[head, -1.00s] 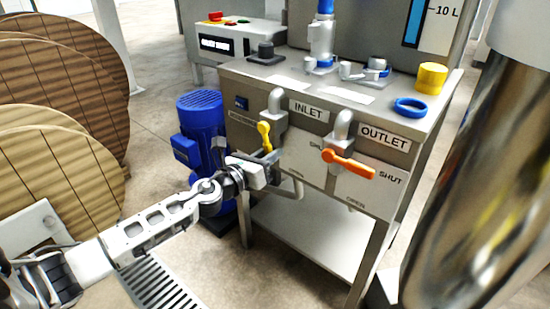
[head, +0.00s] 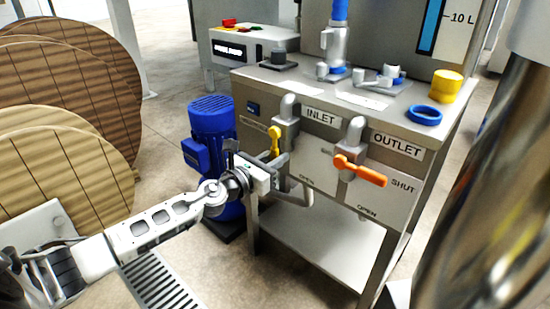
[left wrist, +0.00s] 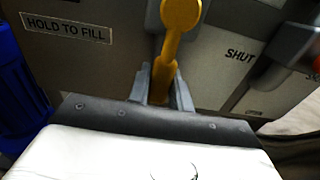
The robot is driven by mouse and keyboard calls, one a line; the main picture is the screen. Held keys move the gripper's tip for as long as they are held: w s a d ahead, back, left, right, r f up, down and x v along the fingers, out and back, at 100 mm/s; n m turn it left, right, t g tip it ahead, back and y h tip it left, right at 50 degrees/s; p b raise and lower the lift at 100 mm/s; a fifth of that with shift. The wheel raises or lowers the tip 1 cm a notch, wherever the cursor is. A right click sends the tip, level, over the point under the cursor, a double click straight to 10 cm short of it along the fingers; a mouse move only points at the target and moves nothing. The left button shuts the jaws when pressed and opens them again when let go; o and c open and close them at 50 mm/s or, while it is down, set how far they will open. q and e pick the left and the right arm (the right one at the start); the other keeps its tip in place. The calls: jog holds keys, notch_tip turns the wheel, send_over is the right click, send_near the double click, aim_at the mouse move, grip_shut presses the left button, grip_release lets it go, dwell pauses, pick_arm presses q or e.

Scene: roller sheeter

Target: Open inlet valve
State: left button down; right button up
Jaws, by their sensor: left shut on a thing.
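The yellow inlet valve handle (head: 275,139) hangs on its grey pipe under the INLET label (head: 320,118) on the front of the steel cabinet. It points roughly up and down. My left gripper (head: 277,162) is at its lower end. In the left wrist view the yellow handle (left wrist: 175,38) runs down between the two grey fingertips (left wrist: 163,88), and the gripper is shut on it. The fingers hide part of the handle's lower end. My right gripper is not in view.
An orange outlet handle (head: 360,170) sticks out close to the right, beside a SHUT mark. A blue motor (head: 211,135) stands left of the cabinet. Cable reels (head: 62,165) stand at the far left. A large shiny cylinder (head: 490,190) fills the right side.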

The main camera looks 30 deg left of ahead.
pick_arm(q)
jog(key=c, duration=1.3)
grip_release()
jog(key=shift+a, duration=0.2)
jog(key=shift+o, duration=0.2)
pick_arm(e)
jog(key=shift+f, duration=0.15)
pick_arm(q)
jog(key=shift+s, duration=0.1)
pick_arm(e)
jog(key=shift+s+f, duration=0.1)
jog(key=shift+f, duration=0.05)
pick_arm(q)
jog(key=b+v, duration=0.3)
jog(key=v, duration=1.2)
jog(key=shift+s, duration=0.4)
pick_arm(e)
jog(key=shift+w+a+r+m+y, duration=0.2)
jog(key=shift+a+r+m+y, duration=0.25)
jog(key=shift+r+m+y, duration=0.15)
pick_arm(q)
jog(key=shift+r, duration=0.1)
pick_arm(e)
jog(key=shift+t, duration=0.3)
